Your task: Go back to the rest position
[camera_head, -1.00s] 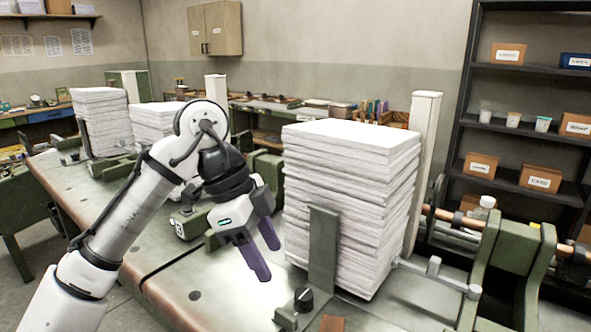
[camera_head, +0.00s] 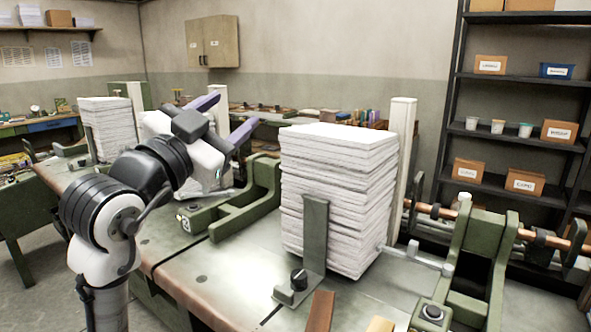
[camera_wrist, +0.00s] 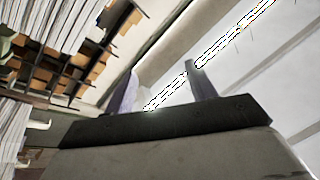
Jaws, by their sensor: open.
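My gripper (camera_head: 224,116) is raised above the bench in the head view, left of the large paper stack. Its two purple fingers are spread apart, pointing up and to the right, with nothing between them. In the wrist view the open fingers (camera_wrist: 160,90) point toward the ceiling and a bright light strip. The large paper stack (camera_head: 335,200) stands upright on the green bench machine, apart from my gripper. My arm folds up at the left and hides part of a smaller stack behind it.
Another paper stack (camera_head: 108,130) stands at the far left. A green metal bracket (camera_head: 315,235) stands before the large stack. A dark shelf (camera_head: 520,90) with boxes and cups is at the right. A wall cabinet (camera_head: 213,41) hangs behind. The air above the bench is free.

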